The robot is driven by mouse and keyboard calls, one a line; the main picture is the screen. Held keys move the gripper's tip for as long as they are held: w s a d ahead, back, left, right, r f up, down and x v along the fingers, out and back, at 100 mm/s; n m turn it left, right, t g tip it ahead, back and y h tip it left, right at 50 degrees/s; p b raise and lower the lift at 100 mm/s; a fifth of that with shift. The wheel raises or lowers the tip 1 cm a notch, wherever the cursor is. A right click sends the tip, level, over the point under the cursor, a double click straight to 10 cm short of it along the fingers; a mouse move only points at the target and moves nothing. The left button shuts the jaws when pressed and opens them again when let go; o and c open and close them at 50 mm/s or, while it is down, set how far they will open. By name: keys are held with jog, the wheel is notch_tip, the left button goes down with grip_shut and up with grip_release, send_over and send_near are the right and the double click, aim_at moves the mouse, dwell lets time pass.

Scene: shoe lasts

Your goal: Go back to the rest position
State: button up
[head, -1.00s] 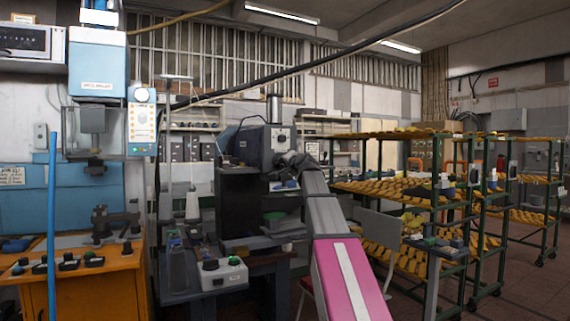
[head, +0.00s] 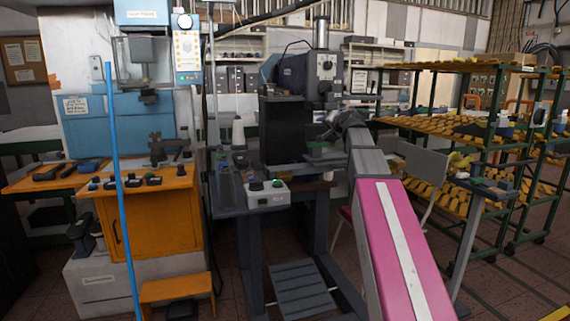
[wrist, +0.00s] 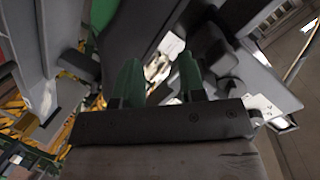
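My gripper shows in the wrist view (wrist: 158,76) as two green fingers standing apart, with nothing seen held between them. In the head view my arm, with a pink and white link, reaches up from the lower right. Its far end is beside the dark grey machine (head: 285,125) in the middle, and the fingers there are too small and overlapped to make out clearly.
An orange workbench (head: 150,235) with tools stands at the left, with a blue pole (head: 120,200) before it. A small control box (head: 268,195) sits by the machine. Green racks (head: 455,125) of yellow shoe lasts stand at the right. Tiled floor shows below.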

jog(key=s+f+g, duration=0.1)
jog(key=f, duration=0.4)
jog(key=s+a+f+n+g, duration=0.1)
jog(key=f, duration=0.4)
jog(key=s+f+g, duration=0.1)
jog(key=f, duration=0.4)
jog(key=shift+s+a, duration=0.3)
jog(key=shift+a, duration=0.05)
jog(key=s+a+f+n+g+h, duration=0.15)
jog(key=s+f, duration=0.25)
jog(key=f, duration=0.4)
jog(key=s+f+n+g, duration=0.1)
jog(key=s+f+g, duration=0.2)
jog(key=f, duration=0.5)
jog(key=s+d+f+n+g+h, duration=0.1)
jog(key=s+f+g, duration=0.6)
jog(key=s+f, duration=1.5)
jog(key=shift+s+f+n+h, duration=0.35)
jog(key=shift+s+n+h, duration=0.2)
jog(key=shift+n+h, duration=0.35)
